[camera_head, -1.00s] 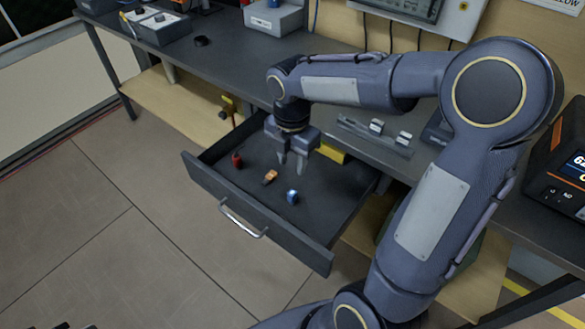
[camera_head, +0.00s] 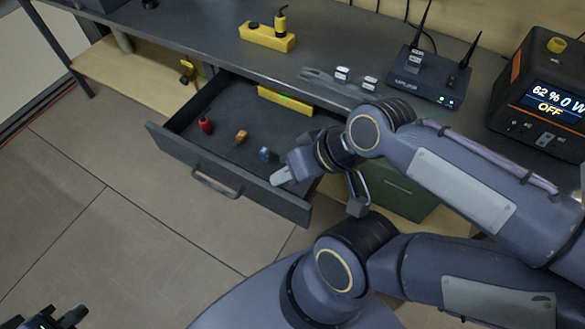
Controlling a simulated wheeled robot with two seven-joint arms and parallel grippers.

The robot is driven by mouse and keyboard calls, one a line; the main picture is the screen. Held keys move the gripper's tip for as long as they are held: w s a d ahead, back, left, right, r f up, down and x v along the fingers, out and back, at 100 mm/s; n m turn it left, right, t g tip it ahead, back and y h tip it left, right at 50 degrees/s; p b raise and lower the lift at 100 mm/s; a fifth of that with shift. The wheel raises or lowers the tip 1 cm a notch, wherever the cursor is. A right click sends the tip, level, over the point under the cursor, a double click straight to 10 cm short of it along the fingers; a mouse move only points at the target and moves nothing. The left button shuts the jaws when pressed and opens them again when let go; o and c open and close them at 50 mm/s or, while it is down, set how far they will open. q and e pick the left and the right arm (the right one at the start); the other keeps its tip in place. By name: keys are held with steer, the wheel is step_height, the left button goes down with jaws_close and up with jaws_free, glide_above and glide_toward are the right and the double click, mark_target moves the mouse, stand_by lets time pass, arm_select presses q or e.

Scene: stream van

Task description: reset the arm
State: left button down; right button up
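My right gripper (camera_head: 317,195) is open and empty over the front right corner of the pulled-out drawer (camera_head: 190,158). One finger points left and the other hangs to the right, with a wide gap between them. My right arm comes in from the right, bent and folded low, and hides the drawer's right end. My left gripper (camera_head: 57,318) shows only partly at the bottom left corner, far from the drawer; its finger gap is unclear.
The drawer holds small red (camera_head: 206,125), orange (camera_head: 241,136) and blue (camera_head: 264,153) items and a yellow bar (camera_head: 285,100). The bench carries a yellow block (camera_head: 267,38), a router (camera_head: 430,80) and a power station (camera_head: 550,100). A green box (camera_head: 398,195) is below. The floor at left is clear.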

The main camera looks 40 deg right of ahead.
step_height(320, 180, up, 11)
steer(key=p, duration=1)
steer(key=shift+f+p, duration=0.15)
steer(key=shift+p, duration=0.2)
steer(key=shift+c, duration=0.4)
